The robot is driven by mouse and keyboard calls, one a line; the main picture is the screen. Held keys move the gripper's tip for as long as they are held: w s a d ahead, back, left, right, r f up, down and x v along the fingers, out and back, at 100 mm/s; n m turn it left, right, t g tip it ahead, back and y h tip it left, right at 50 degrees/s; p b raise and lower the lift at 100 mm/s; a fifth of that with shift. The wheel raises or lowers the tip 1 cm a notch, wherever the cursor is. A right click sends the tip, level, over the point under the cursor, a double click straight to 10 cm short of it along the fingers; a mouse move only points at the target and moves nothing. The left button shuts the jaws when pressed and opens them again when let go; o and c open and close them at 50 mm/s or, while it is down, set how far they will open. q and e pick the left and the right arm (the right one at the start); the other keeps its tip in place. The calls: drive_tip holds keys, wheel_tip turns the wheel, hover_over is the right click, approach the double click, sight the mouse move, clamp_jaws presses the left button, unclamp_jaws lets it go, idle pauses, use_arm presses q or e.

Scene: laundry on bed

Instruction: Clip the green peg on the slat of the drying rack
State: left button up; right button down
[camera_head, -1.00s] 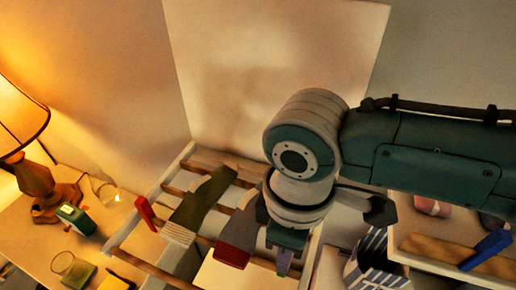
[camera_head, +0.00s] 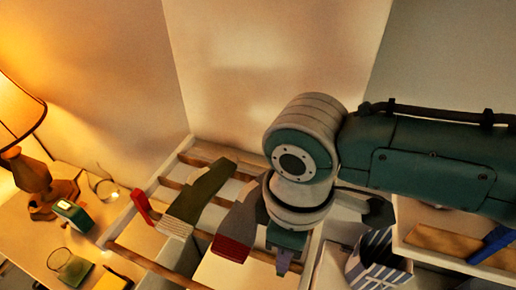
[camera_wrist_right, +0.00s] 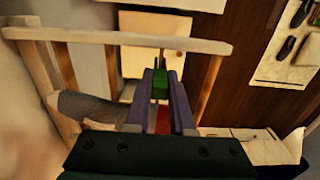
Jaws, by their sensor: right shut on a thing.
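The green peg (camera_wrist_right: 159,84) shows in the right wrist view between the purple fingers of my right gripper (camera_wrist_right: 160,92), which is shut on it. In the head view my right gripper (camera_head: 283,264) is over the right part of the wooden drying rack (camera_head: 152,188), and the peg is hidden there. The rack also shows in the wrist view, with its pale rail (camera_wrist_right: 120,38) just past the peg's tip. Whether the peg touches a slat I cannot tell. My left gripper is not in view.
An olive sock (camera_head: 200,198) and a grey sock with a red end (camera_head: 240,228) lie across the rack, close left of my gripper. A red peg (camera_head: 142,202) is on the left slat. A blue peg (camera_head: 490,245) and a striped container (camera_head: 378,266) are at right.

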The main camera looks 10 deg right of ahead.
drive_tip(key=shift+f, duration=0.2)
drive_tip(key=c, duration=0.7)
unclamp_jaws()
wheel_tip(320, 180, up, 10)
drive_tip(key=shift+b, duration=0.35)
